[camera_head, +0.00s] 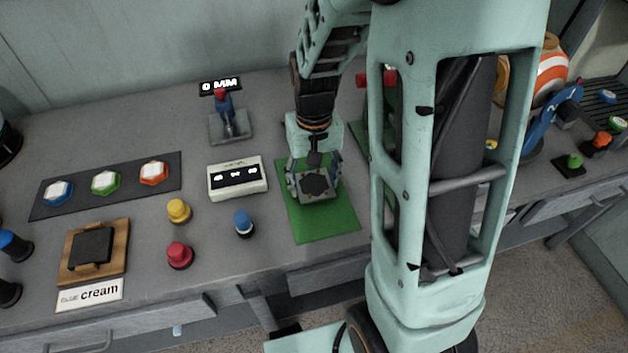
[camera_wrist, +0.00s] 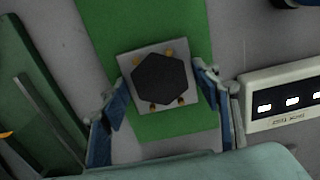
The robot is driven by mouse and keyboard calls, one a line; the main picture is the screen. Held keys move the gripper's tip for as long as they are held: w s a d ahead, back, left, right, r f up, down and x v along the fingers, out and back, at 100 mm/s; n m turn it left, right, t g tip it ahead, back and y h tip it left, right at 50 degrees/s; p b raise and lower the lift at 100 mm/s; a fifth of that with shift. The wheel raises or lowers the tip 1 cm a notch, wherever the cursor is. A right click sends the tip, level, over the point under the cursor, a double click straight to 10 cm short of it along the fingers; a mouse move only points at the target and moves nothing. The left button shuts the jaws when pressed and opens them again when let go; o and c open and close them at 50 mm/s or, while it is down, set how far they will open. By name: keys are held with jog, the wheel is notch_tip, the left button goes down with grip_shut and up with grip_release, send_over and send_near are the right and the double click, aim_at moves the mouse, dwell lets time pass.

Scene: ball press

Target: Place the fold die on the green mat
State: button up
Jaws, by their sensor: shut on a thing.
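The fold die (camera_head: 316,184) is a light square plate with a dark hexagon on its top. My gripper (camera_head: 313,181) is shut on it, with one finger on each side. The green mat (camera_head: 327,222) lies on the grey bench below. In the wrist view the die (camera_wrist: 159,80) appears slightly turned between my fingers (camera_wrist: 160,88), with the green mat (camera_wrist: 108,22) behind it. The die is over the mat. I cannot tell whether it touches the mat or is just above it. The mat's part under the die and gripper is hidden.
A white box with dark windows (camera_head: 237,190) stands just left of the mat, and a blue-topped peg (camera_head: 243,224) stands in front of it. A small lever press (camera_head: 229,124) is behind. The mat's front part is clear. My arm hides the bench to the right.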

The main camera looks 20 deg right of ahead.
aim_at(314, 185)
jog(key=shift+f, duration=0.25)
jog(key=o, duration=1.4)
jog(key=shift+r, duration=0.1)
jog(key=shift+c, duration=0.2)
jog(key=shift+r, duration=0.1)
notch_tip(314, 185, up, 12)
jog(key=p, duration=0.2)
jog(key=shift+r, duration=0.1)
